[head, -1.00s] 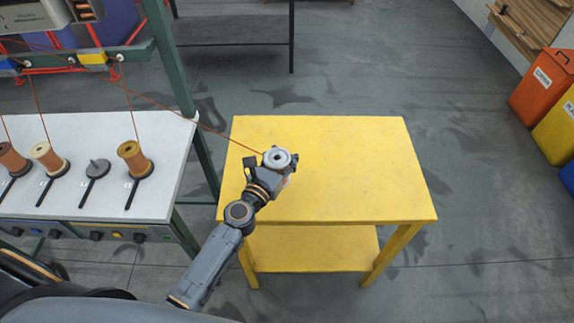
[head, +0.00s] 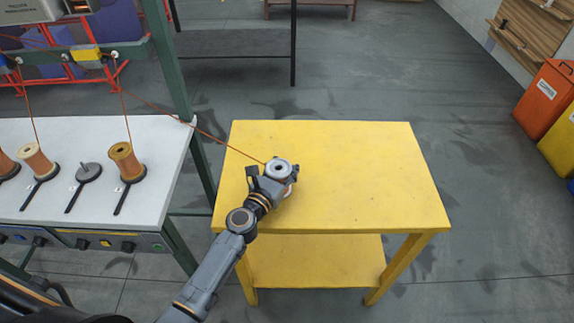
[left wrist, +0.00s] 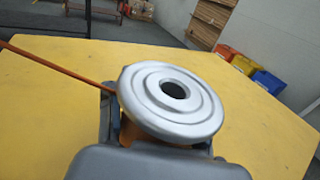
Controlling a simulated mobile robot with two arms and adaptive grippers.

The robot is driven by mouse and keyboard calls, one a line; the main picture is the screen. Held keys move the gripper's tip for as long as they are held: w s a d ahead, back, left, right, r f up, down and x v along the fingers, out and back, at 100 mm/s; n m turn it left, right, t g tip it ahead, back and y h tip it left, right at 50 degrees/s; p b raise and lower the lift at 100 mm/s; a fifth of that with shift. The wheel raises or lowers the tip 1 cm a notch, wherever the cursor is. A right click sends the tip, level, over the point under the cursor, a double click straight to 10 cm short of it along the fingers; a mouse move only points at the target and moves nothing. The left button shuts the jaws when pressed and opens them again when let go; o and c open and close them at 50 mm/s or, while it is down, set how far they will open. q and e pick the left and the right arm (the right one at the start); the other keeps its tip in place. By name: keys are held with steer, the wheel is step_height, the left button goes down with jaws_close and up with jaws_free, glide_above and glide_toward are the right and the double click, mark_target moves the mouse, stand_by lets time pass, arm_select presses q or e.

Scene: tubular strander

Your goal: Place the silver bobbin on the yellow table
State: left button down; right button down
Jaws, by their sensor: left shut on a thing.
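The silver bobbin (head: 278,167) is held in my left gripper (head: 272,178) over the left half of the yellow table (head: 350,180). In the left wrist view the bobbin (left wrist: 172,98) shows its round silver flange with a dark centre hole, slightly tilted in the picture. Copper-coloured winding shows below the flange. An orange wire runs from it up and left to the machine. My left gripper is shut around the bobbin. Whether the bobbin's underside touches the tabletop is hidden. My right gripper is not in view.
A white bench (head: 100,200) at the left carries several copper bobbins (head: 126,161) and an empty grey holder (head: 88,172). A green post (head: 170,60) stands by it. Orange (head: 545,97) and yellow bins stand at the right. The right half of the table is clear.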

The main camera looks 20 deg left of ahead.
mark_target(279, 179)
arm_select(q)
steer(key=shift+f, duration=0.1)
steer(key=c, duration=0.6)
jaws_free()
steer(key=shift+r, duration=0.2)
steer(key=s, duration=0.3)
steer(key=s+a, duration=0.1)
steer(key=s, duration=0.3)
steer(key=s+a+b, duration=0.1)
steer(key=s, duration=0.2)
steer(key=shift+s+f, duration=0.1)
steer(key=shift+s, duration=0.1)
steer(key=shift+s+a, duration=0.2)
steer(key=shift+s, duration=0.55)
steer(key=shift+d+r, duration=0.1)
steer(key=shift+r, duration=0.1)
